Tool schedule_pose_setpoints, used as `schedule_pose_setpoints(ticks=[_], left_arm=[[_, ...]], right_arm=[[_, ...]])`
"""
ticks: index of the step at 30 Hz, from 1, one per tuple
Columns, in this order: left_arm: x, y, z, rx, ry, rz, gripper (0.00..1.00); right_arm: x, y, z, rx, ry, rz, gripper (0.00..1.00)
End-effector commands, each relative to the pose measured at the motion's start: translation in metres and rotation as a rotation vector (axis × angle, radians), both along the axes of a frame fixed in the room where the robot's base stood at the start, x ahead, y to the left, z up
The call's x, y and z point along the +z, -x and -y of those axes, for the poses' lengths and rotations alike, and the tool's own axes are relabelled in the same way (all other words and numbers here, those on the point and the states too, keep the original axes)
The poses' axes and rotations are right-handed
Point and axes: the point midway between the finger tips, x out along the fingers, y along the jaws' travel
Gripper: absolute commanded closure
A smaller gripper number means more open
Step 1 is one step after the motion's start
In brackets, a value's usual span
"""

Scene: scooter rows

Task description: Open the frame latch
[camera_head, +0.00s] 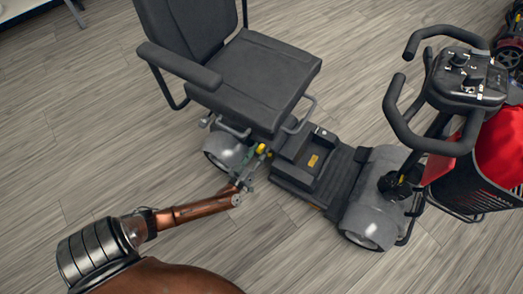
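A grey mobility scooter stands on the wood floor, with its black seat (255,78) at the left and its tiller at the right. A small yellow part (262,149) shows low on the frame under the seat, beside the rear wheel (228,152); it may be the frame latch, but it is too small to be sure. My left gripper (252,168) is at the end of my copper-coloured arm, just below and beside that part. I cannot tell whether it touches it or whether its fingers are open. My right gripper is out of view.
The tiller with its looped handlebar (432,140) and a basket holding something red (502,145) rises at the right. The black foot deck (330,170) lies between seat and front wheel (370,225). Another red scooter (510,55) stands at the far right. Floor at the left is clear.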

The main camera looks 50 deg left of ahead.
Motion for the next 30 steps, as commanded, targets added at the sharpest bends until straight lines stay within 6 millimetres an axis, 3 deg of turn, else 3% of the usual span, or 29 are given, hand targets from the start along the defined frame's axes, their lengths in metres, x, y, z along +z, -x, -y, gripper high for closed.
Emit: schedule_pose_setpoints(ticks=[6, 23, 30], left_arm=[[0.0010, -0.0006, -0.0002, 0.000, 0.000, 0.001, 0.61], [0.0004, -0.0002, -0.0001, 0.000, 0.000, 0.001, 0.99], [0.0001, 0.0000, -0.0002, 0.001, 0.000, 0.000, 1.00]], right_arm=[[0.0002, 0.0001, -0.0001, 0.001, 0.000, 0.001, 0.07], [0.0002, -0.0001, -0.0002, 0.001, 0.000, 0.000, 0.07], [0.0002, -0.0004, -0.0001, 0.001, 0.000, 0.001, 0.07]])
